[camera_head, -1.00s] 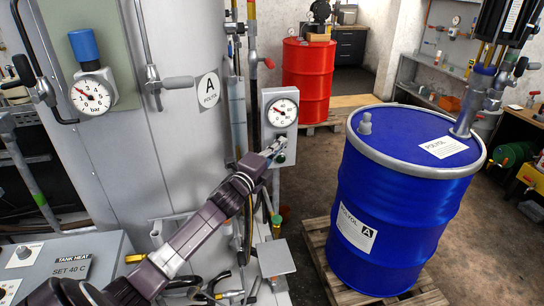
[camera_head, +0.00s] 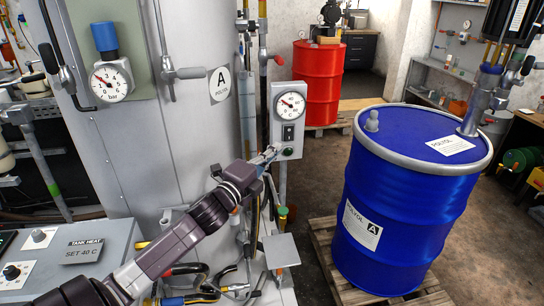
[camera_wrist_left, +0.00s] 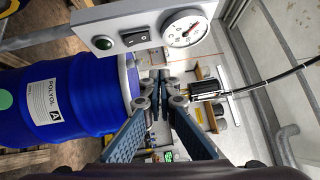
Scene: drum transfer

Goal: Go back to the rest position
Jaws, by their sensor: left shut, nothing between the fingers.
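My left gripper (camera_head: 272,153) is shut and empty. Its arm comes in from the lower left, and its tips are just left of the lower part of a grey control box (camera_head: 279,108). The box carries a round gauge (camera_head: 291,105), a black rocker switch (camera_head: 288,132) and a green button (camera_head: 288,152). In the left wrist view the closed fingers (camera_wrist_left: 160,85) meet below the box (camera_wrist_left: 104,26), with its switch (camera_wrist_left: 135,39) and green button (camera_wrist_left: 104,44) uncovered. I cannot tell if the tips touch the box. My right gripper is not in view.
A blue drum (camera_head: 400,210) stands on a wooden pallet (camera_head: 322,245) at the right. A grey tank (camera_head: 185,110) with a pressure gauge (camera_head: 112,80) fills the left. A tank heat panel (camera_head: 60,255) is at lower left. A red drum (camera_head: 318,75) stands behind.

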